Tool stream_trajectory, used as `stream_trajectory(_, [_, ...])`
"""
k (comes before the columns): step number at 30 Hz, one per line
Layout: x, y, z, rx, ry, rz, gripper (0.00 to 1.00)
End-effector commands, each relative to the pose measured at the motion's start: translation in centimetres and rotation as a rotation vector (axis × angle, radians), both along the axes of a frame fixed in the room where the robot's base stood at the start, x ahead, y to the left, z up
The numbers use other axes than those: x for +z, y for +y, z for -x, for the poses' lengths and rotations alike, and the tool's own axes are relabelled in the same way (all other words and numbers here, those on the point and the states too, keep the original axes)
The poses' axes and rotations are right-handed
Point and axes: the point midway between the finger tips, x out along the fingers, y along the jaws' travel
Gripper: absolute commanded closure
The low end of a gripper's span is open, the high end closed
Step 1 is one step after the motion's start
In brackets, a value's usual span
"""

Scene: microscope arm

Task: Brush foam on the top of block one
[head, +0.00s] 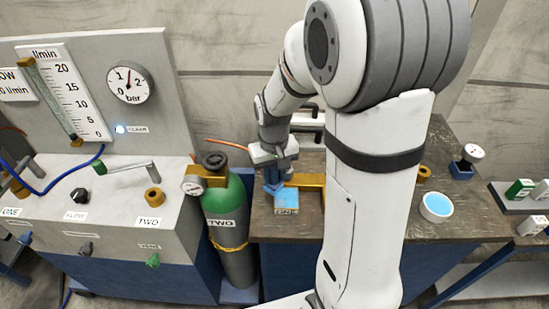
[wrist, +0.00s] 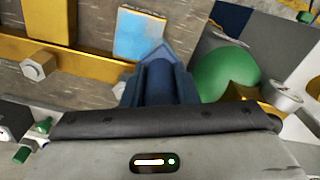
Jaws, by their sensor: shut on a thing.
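Block one (head: 286,211) sits on the brown bench beside a yellow bracket, with its ONE label facing front. Its top is light blue, and this shows in the wrist view as a bright blue patch (wrist: 138,36). My gripper (head: 273,182) points down just behind and left of the block in the head view. In the wrist view my gripper (wrist: 160,62) ends at the near edge of the blue patch. It is shut on the brush, which is mostly hidden by the dark blue jaws. I cannot tell whether it touches the block. A white bowl (head: 424,211) of light blue foam (head: 437,205) stands at the right.
A green gas cylinder (head: 226,202) marked TWO stands close to the left of the block. The yellow bracket (head: 309,180) runs behind it. A gauge panel (head: 85,55) fills the left. A white-topped item (head: 473,153) stands at the back right. My arm hides the bench's middle.

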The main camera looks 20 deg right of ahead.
Motion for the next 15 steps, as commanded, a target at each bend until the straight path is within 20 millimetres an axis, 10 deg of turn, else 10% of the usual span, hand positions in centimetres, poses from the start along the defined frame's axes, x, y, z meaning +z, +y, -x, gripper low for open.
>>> stream_trajectory(15, [4.7, -0.1, 0.0, -0.001, 0.0, 0.0, 0.96])
